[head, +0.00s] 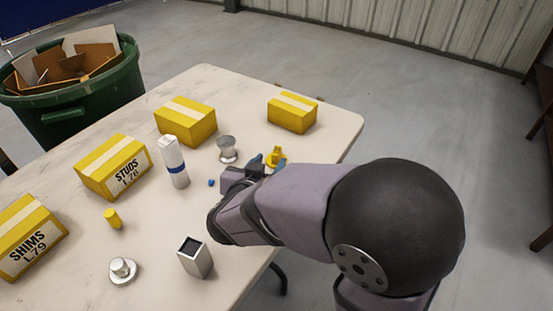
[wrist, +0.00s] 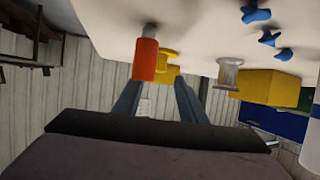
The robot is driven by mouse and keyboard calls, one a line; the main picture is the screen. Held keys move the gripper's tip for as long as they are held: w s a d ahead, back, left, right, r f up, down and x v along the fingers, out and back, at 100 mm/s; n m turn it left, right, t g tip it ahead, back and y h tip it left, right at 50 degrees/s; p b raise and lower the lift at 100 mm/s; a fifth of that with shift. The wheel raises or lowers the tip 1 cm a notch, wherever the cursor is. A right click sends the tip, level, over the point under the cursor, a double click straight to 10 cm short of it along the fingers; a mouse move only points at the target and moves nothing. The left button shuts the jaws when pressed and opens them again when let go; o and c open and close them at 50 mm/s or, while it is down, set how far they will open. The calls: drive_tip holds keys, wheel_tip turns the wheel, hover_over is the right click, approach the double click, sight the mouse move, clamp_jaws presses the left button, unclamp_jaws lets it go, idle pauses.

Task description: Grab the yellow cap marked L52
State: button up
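A yellow flanged cap (head: 276,155) stands on the table near the far right, just past my gripper (head: 267,166). I cannot read any L52 mark on it. In the wrist view the yellow cap (wrist: 169,54) shows ahead of and between my two fingers, partly behind an orange-red cylinder (wrist: 145,60). My gripper (wrist: 157,82) is open, with nothing visibly held. The orange-red cylinder overlaps the left fingertip; whether they touch I cannot tell. A second small yellow cylinder (head: 113,218) stands on the near left of the table.
A metal spool (head: 227,148) stands left of my gripper. Yellow boxes (head: 186,120) (head: 292,112) line the far side. Small blue pieces (wrist: 268,38) lie on the table.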

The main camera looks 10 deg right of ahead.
sight(276, 151)
drive_tip(key=shift+b+x, duration=0.85)
drive_tip(key=shift+x, duration=2)
drive_tip(key=shift+w+a+r, duration=0.1)
drive_tip(key=shift+r, duration=0.2)
clamp_jaws()
